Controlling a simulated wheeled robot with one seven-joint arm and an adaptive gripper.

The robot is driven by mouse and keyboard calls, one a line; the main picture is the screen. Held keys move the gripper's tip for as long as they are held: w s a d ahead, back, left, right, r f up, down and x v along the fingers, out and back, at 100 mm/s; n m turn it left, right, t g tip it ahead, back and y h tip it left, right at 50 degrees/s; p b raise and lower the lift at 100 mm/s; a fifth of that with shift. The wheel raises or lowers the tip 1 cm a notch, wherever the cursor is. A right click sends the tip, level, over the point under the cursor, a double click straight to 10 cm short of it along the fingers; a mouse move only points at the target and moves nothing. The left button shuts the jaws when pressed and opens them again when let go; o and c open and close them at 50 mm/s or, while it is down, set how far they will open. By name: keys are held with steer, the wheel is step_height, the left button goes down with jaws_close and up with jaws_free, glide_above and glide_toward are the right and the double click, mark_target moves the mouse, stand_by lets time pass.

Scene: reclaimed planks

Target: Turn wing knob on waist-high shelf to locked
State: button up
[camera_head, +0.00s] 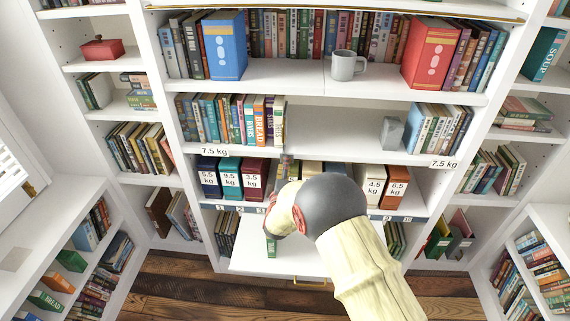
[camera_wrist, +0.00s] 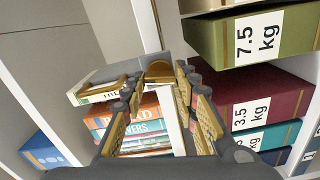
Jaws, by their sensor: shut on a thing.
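The brass-coloured wing knob (camera_wrist: 158,70) shows in the wrist view at the front of a white shelf board (camera_wrist: 175,115). My gripper (camera_wrist: 160,80) is at the knob, with one finger on each side of it, shut on it. The fingers partly cover the knob, and its exact turn angle and any locked mark cannot be made out. In the head view my gripper (camera_head: 284,160) is at the middle shelf edge, right of a row of books. The knob cannot be made out there.
Weight-labelled boxes (camera_head: 230,178) stand just below the shelf, and books (camera_head: 235,120) stand just left of my gripper. A grey block (camera_head: 391,133) sits farther right on that shelf. A grey mug (camera_head: 347,65) stands on the shelf above. The shelf has bare room between books and block.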

steer(key=shift+a+n+p, duration=0.1)
steer(key=shift+n+p, duration=0.25)
steer(key=shift+n, duration=0.75)
steer(key=o, duration=1.2)
steer(key=shift+f, duration=0.1)
steer(key=shift+c, duration=0.2)
steer(key=s, duration=1.2)
steer(key=shift+a, duration=0.15)
